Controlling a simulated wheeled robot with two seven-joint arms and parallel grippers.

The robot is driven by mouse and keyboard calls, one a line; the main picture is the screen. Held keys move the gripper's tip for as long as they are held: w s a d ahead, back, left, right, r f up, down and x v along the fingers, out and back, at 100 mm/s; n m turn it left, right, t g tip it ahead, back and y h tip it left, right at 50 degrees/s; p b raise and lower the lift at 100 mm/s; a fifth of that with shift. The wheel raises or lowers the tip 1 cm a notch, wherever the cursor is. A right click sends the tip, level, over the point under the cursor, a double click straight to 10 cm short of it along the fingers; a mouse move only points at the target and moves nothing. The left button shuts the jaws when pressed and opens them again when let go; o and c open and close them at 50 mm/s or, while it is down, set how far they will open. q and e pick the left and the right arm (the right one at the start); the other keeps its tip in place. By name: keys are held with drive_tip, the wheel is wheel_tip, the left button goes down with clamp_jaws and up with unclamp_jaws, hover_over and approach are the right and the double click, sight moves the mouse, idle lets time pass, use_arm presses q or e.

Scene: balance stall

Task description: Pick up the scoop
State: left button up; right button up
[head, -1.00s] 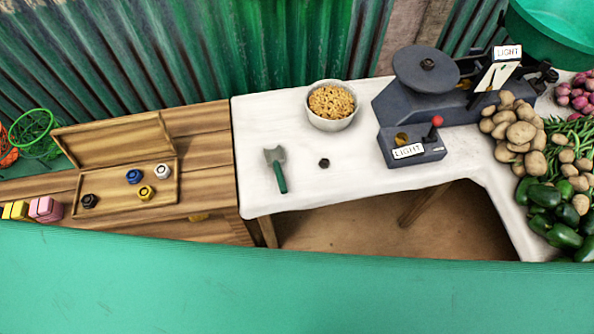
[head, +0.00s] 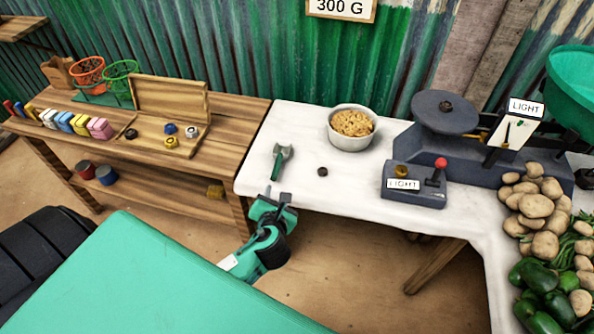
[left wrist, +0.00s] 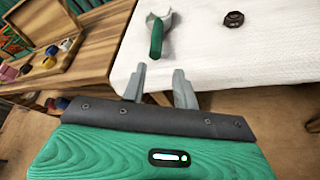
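The scoop (head: 281,158) lies on the white-topped table (head: 300,195), a grey metal head with a green handle. In the left wrist view the scoop (left wrist: 156,38) lies ahead of the fingers, its handle end towards them. My left gripper (head: 270,190) is at the table's front left edge, just short of the handle. In the left wrist view my left gripper (left wrist: 158,85) has its two fingers apart with nothing between them. The scoop is apart from the fingers. My right gripper is not in view.
A dark nut-shaped weight (head: 322,172) lies right of the scoop. A white bowl of grain (head: 352,128) stands behind. A dark balance (head: 445,140) is on the right, beside potatoes (head: 535,205). A wooden bench (head: 225,125) with an open box adjoins on the left.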

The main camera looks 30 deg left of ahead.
sight(278, 169)
use_arm(q)
drive_tip(key=shift+m, duration=0.3)
drive_tip(key=w+a, duration=0.1)
drive_tip(key=w, duration=0.1)
drive_tip(key=w+a, duration=0.1)
drive_tip(key=w, duration=0.1)
drive_tip(key=w+a, duration=0.1)
drive_tip(key=w, duration=0.1)
drive_tip(key=shift+f, duration=0.35)
drive_tip(key=shift+x, duration=0.9)
drive_tip(key=x, duration=0.3)
drive_tip(key=shift+w+a, duration=0.1)
drive_tip(key=shift+w, duration=0.2)
drive_tip(key=shift+w+a+f, duration=0.15)
drive_tip(key=shift+w, duration=0.1)
clamp_jaws()
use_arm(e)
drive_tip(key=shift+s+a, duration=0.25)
